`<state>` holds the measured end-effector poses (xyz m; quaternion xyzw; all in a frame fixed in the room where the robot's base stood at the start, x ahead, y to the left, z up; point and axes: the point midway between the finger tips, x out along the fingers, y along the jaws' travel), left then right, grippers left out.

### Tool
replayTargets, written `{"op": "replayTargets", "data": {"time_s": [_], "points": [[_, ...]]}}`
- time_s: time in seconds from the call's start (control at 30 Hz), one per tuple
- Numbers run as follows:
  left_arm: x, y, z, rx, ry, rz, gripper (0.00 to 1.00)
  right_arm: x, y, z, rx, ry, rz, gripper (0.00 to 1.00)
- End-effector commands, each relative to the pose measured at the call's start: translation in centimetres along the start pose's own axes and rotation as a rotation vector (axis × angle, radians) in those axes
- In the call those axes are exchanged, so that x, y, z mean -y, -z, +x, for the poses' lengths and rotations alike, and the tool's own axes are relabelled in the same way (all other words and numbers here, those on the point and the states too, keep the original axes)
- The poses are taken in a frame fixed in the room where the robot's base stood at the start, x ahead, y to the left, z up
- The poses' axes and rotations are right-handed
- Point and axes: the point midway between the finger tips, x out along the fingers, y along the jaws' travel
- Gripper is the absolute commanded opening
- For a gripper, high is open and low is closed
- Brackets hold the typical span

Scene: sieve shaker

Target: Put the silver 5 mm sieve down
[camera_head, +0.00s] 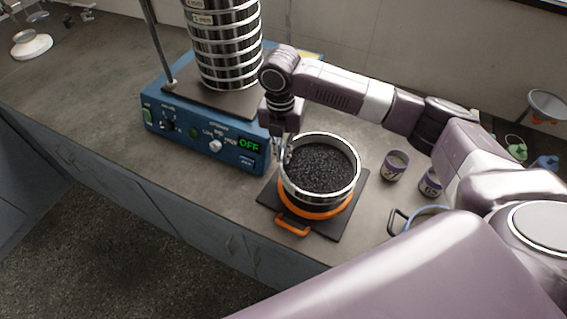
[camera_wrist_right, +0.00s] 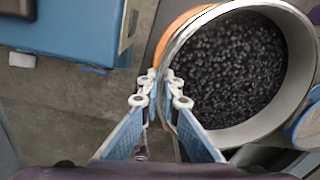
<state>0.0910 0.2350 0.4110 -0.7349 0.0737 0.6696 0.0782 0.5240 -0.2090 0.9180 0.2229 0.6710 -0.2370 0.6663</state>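The silver sieve (camera_head: 354,180) is a round metal ring filled with dark granules. It is upright at an orange ring-shaped piece (camera_head: 312,211) on a black square mat (camera_head: 267,191); I cannot tell if it rests fully on it. My right gripper (camera_head: 284,152) is at the sieve's left rim. In the right wrist view its two fingers (camera_wrist_right: 161,92) close in on the wall of the sieve (camera_wrist_right: 291,100), one on each side of the rim, and look shut on it. My left gripper is out of view.
A blue shaker (camera_head: 190,140) with a display reading OFF carries a tall sieve stack (camera_head: 226,45) at the left. Purple-labelled cups (camera_head: 395,166) stand right of the mat. The bench's front edge lies close to the mat. The bench at far left is mostly clear.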

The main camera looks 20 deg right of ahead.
Motion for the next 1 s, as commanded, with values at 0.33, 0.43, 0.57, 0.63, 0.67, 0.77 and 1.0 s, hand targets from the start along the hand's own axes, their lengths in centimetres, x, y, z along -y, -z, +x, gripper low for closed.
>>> {"op": "replayTargets", "data": {"time_s": [0.33, 0.43, 0.57, 0.63, 0.67, 0.77, 1.0], "points": [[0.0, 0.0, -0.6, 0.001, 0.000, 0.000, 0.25, -0.1, 0.1, 4.0, -0.002, 0.002, 0.002, 0.00], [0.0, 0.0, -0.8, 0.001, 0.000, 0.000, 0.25, -0.2, 0.0, 5.2, -0.001, 0.000, 0.001, 0.00], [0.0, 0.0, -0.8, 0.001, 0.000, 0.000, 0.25, -0.2, 0.0, 5.7, 0.001, -0.001, 0.000, 0.00], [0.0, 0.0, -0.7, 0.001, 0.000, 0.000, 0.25, -0.2, 0.0, 5.7, 0.001, -0.001, 0.000, 0.00], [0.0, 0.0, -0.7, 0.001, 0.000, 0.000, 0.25, -0.2, 0.0, 5.7, 0.001, -0.001, 0.001, 0.00], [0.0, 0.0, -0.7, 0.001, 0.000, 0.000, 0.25, -0.2, 0.0, 5.7, 0.001, -0.001, 0.001, 0.00], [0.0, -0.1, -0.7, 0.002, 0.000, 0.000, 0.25, -0.1, 0.0, 5.9, 0.001, -0.001, 0.001, 0.18]]}}
